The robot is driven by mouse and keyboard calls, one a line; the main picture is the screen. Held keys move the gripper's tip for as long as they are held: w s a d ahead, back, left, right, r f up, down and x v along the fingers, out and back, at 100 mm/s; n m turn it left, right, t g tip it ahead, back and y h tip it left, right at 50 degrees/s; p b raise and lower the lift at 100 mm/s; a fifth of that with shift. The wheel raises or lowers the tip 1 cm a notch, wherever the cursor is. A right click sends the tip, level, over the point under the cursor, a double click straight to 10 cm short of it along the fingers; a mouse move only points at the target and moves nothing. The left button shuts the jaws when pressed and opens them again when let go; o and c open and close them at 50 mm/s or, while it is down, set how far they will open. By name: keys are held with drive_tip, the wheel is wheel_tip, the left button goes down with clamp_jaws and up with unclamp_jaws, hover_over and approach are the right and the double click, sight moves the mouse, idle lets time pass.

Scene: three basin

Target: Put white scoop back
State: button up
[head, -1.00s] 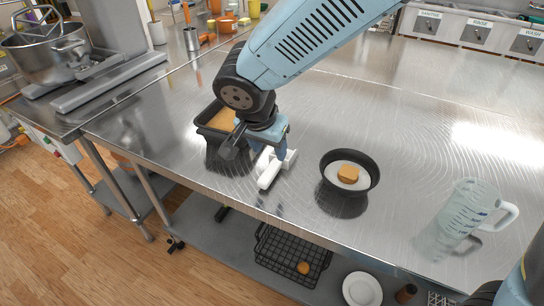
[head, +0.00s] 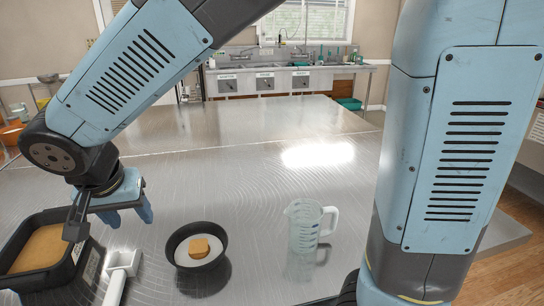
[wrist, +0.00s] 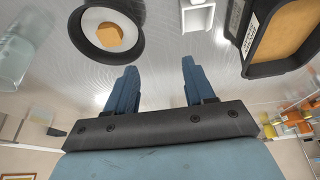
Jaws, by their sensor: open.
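The white scoop (head: 120,272) lies on the steel table, just right of the black bin, in the head view. Part of it shows at the top edge of the wrist view (wrist: 197,16). My gripper (head: 128,213) is above the table, beyond the scoop and apart from it. In the wrist view the two blue fingers (wrist: 159,72) are spread with nothing between them. The black bin (head: 72,268) holds a tan fill and stands at the lower left; it also shows at the right of the wrist view (wrist: 288,68).
A black bowl (head: 222,248) with white contents and a tan block stands right of the scoop. A clear measuring jug (head: 303,228) stands further right. Sinks (head: 268,80) line the far wall. The table beyond the bowl is clear.

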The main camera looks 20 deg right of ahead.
drive_tip(key=w+d+r, duration=0.2)
drive_tip(key=d+r, duration=0.1)
drive_tip(key=d, duration=0.7)
drive_tip(key=w+d+r, duration=0.2)
drive_tip(key=d+r, duration=0.1)
drive_tip(key=d, duration=0.7)
drive_tip(key=s+d+r, duration=0.1)
drive_tip(key=s+d, duration=0.3)
drive_tip(key=d, duration=0.4)
drive_tip(key=s+d+r+t, duration=0.1)
drive_tip(key=s+d, duration=0.2)
drive_tip(key=d, duration=0.4)
drive_tip(key=shift+s+d+n+t+y, duration=0.3)
drive_tip(key=shift+s+d+n, duration=0.05)
drive_tip(key=shift+d+n, duration=0.05)
drive_tip(key=shift+r, duration=0.1)
